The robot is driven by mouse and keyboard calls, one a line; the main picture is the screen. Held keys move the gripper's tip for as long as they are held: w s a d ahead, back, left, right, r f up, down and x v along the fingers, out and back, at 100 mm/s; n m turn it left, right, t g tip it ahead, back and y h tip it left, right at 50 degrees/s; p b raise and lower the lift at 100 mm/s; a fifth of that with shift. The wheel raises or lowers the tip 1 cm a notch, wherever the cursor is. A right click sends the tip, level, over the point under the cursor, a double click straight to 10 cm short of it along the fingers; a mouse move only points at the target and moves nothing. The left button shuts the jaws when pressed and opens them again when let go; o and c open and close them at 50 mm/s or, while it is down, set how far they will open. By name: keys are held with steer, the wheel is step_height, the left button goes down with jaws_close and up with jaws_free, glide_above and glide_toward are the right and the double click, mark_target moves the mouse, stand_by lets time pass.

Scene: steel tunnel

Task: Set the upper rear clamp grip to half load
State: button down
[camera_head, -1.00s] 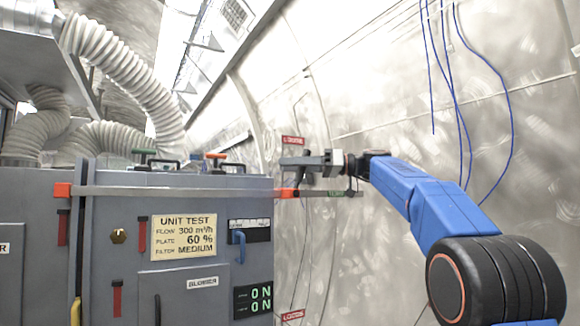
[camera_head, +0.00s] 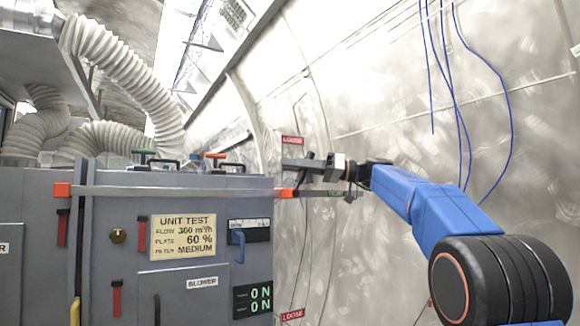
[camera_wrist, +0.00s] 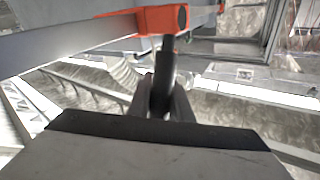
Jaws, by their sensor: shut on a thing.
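The upper rear clamp has an orange block (camera_wrist: 163,19) at the end of a grey bar, seen at the top of the wrist view. Its dark grip (camera_wrist: 166,66) hangs from the block, and my gripper (camera_wrist: 163,103) is shut on it. In the head view, my gripper (camera_head: 312,165) is at the far right corner of the grey unit, just above the clamp's orange end (camera_head: 287,193). The grip is mostly hidden by the fingers there.
Red labels (camera_head: 292,141) are on the steel wall behind. White hoses (camera_head: 125,75) and blue cables (camera_head: 505,120) hang above. Space beside the unit is open.

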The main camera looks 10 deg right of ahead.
mark_target(305, 172)
steer(key=shift+w+d+f+m+t+y, duration=0.2)
steer(key=shift+d+f+m+t+y, duration=0.1)
steer(key=shift+d+m+t+y, duration=0.5)
steer(key=shift+w+d+f+m+t+y, duration=0.3)
steer(key=shift+d+m+t+y, duration=0.3)
steer(key=shift+m, duration=0.4)
steer(key=shift+w+d+f+m+t+y, duration=0.15)
steer(key=shift+d+f+m+t+y, duration=0.15)
steer(key=shift+d+m+t+y, duration=0.5)
steer(key=c, duration=1.6)
jaws_free()
steer(key=v, duration=1.7)
steer(key=shift+d, duration=0.2)
